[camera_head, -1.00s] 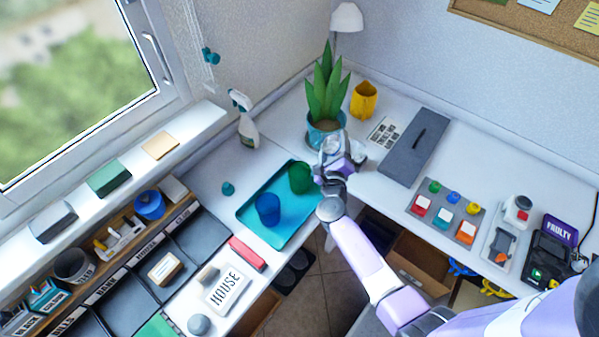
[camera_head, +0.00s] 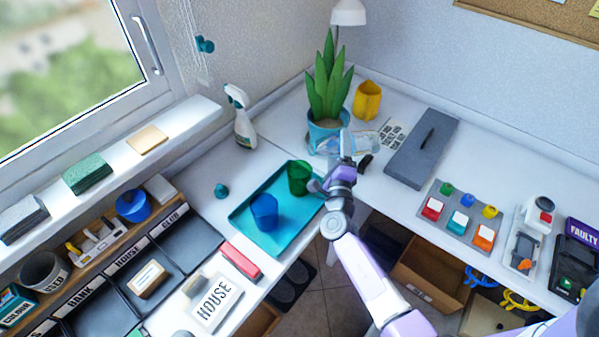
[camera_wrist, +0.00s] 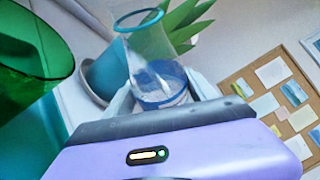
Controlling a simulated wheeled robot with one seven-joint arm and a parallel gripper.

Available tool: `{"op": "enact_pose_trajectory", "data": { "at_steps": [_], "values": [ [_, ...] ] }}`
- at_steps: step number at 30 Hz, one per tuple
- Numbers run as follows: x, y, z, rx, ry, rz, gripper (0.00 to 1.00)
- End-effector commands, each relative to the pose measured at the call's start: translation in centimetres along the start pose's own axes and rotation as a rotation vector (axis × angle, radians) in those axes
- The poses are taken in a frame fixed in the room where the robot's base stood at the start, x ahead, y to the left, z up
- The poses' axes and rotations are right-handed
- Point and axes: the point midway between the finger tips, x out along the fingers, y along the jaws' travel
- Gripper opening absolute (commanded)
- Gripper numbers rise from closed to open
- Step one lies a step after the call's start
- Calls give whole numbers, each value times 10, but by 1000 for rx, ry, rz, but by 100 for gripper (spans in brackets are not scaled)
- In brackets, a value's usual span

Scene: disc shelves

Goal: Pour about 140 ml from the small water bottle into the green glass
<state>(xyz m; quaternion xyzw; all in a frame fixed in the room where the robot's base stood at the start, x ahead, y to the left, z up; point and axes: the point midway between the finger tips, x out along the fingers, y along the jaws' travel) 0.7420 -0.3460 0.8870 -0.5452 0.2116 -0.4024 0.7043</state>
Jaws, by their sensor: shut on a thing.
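The small water bottle (camera_wrist: 160,85) is clear with a blue band and an open rim. My gripper (camera_wrist: 165,100) is shut on its lower part. In the head view the bottle (camera_head: 328,146) is a faint clear shape by the plant pot, and my gripper (camera_head: 345,150) is behind and to the right of the green glass. I cannot tell the bottle's exact tilt or water level. The green glass (camera_head: 299,178) stands on the teal tray, apart from the bottle. It also shows large at the left of the wrist view (camera_wrist: 35,45).
A blue glass (camera_head: 265,212) stands on the teal tray (camera_head: 290,240), left of and nearer than the green glass. A potted plant (camera_head: 328,90) stands close behind my gripper.

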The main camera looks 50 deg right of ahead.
Motion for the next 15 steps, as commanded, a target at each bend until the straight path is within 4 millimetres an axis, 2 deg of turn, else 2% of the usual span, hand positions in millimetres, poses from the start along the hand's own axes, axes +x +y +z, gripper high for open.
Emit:
{"op": "enact_pose_trajectory", "data": {
  "at_steps": [15],
  "values": [
    [-2, 6, 2, -55, -17, -26, 0]
  ]
}}
